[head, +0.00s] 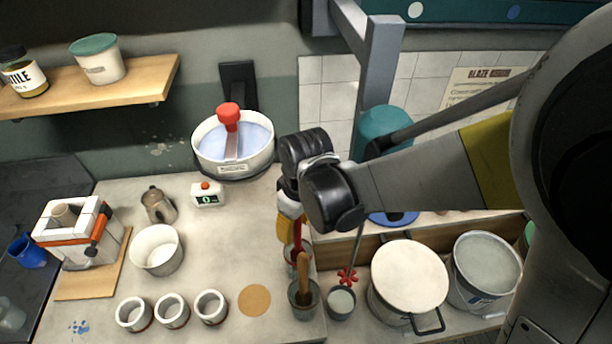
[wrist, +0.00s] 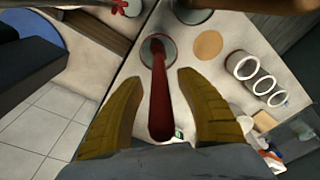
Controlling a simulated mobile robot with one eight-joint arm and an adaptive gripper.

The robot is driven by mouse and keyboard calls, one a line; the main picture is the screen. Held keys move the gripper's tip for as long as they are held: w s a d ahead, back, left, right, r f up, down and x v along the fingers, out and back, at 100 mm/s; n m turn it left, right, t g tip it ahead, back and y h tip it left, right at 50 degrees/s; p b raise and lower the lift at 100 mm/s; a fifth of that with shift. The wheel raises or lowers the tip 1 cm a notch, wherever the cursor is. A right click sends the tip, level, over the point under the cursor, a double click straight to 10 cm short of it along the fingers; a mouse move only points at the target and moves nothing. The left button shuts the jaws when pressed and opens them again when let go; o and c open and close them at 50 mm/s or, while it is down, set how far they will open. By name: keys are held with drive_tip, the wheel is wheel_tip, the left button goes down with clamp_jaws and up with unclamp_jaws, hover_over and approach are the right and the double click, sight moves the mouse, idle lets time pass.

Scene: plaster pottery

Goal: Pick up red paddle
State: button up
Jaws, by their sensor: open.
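The red paddle (wrist: 160,95) has a long dark red handle and stands in a small cup (wrist: 147,50) on the counter. In the wrist view the handle rises between the two yellow fingers of my gripper (wrist: 159,78). The fingers are open, with a gap on each side of the handle. In the head view my gripper (head: 290,222) points down over the counter, and part of the red paddle (head: 302,240) shows beside its fingers. The gripper and arm partly hide the paddle there.
A dark cup with a brown wooden tool (head: 303,272) stands just in front, near a tan disc (head: 254,300). A red star-shaped handle (head: 347,278) is to the right, beside a large white-topped bucket (head: 409,275). Small white cups (head: 172,310) stand to the left.

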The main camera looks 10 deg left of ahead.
clamp_jaws()
drive_tip(key=shift+r, duration=0.1)
